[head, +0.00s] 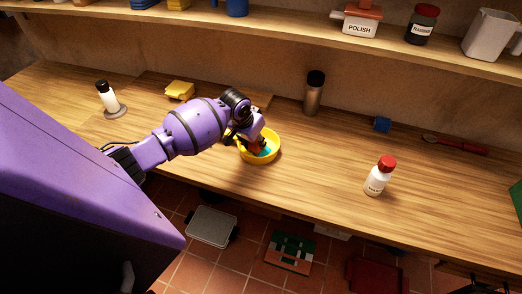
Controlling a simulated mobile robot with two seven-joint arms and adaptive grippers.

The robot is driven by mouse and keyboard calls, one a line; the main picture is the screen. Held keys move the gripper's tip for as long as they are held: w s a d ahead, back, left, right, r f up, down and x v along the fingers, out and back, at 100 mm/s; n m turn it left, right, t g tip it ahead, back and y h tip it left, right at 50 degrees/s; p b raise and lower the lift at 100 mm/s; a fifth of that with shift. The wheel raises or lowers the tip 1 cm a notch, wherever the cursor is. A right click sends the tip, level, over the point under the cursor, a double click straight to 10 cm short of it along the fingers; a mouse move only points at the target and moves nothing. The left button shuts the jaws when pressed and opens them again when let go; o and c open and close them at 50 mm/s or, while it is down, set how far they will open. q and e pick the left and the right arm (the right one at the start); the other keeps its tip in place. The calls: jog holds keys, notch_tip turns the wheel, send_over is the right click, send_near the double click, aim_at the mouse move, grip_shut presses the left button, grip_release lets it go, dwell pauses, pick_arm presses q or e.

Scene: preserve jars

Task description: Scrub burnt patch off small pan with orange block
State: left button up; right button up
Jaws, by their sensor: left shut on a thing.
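The small pan (277,154) is a round yellow dish on the wooden counter, left of the middle of the head view. My left gripper (257,143) reaches down into it from the left. It is shut on an orange-brown block (261,148), mostly hidden by the fingers. A teal area shows on the pan's floor beside the block; I cannot make out a dark burnt patch. Whether the block touches the floor is unclear. My right gripper is not in view.
A dark bottle (314,93) stands behind the pan and a red-capped white jar (378,178) to the right. Counter between pan and jar is clear.

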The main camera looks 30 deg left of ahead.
pick_arm(q)
jog(key=shift+f, duration=0.1)
jog(key=shift+r, duration=0.2)
jog(key=shift+f, duration=0.2)
dwell(0.3)
jog(key=shift+w+d+r, duration=0.15)
jog(key=shift+w+d, duration=0.1)
jog(key=shift+d, duration=0.65)
jog(key=shift+w+d+r, duration=0.1)
jog(key=shift+w+d, duration=0.1)
jog(key=shift+d, duration=0.65)
jog(key=shift+a+r, duration=0.2)
jog(key=shift+a, duration=0.9)
